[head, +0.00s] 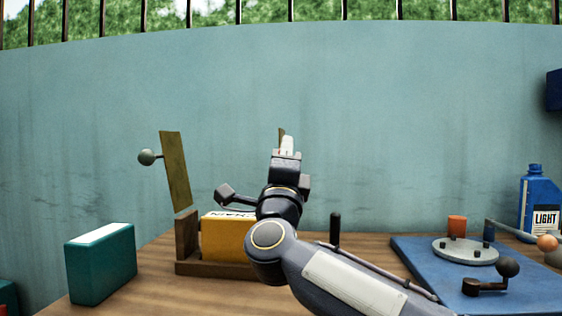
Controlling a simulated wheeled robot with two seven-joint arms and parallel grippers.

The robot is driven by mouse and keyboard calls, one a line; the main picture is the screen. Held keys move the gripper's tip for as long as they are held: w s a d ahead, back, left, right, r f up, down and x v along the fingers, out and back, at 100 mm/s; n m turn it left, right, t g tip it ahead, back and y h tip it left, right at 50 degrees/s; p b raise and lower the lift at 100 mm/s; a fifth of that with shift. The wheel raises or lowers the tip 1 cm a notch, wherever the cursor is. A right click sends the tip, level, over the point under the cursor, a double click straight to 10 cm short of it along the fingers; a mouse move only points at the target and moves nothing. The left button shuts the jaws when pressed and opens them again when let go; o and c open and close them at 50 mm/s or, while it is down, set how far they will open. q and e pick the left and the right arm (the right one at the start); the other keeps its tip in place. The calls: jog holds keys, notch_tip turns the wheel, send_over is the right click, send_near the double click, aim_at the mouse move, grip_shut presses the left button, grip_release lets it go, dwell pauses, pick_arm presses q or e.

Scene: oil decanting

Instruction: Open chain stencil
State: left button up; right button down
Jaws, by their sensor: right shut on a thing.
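A yellow block (222,240) with dark lettering, partly readable as "CHAIN", sits in a wooden holder (186,240) on the bench. A thin brass plate (175,172) with a round grey knob (149,157) stands nearly upright above the holder's left end. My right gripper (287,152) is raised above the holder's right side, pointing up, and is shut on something. A sliver of a brass-coloured piece (281,134) shows behind its fingers; the rest is hidden by the gripper. My right forearm covers the holder's right end. My left gripper is not in view.
A teal box (101,263) with a white top stands at left. At right, a blue mat or board (530,287) carries a round grey plate (465,251), an orange cylinder (457,228) and a dark crank (487,284). A blue "LIGHT" bottle (540,202) stands behind.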

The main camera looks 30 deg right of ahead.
jog(key=shift+f, duration=0.1)
jog(key=c, duration=1.3)
grip_release()
jog(key=shift+c, duration=0.2)
jog(key=v, duration=0.7)
jog(key=shift+s+a+f, duration=0.15)
jog(key=shift+s+f, duration=0.05)
jog(key=shift+s, duration=0.15)
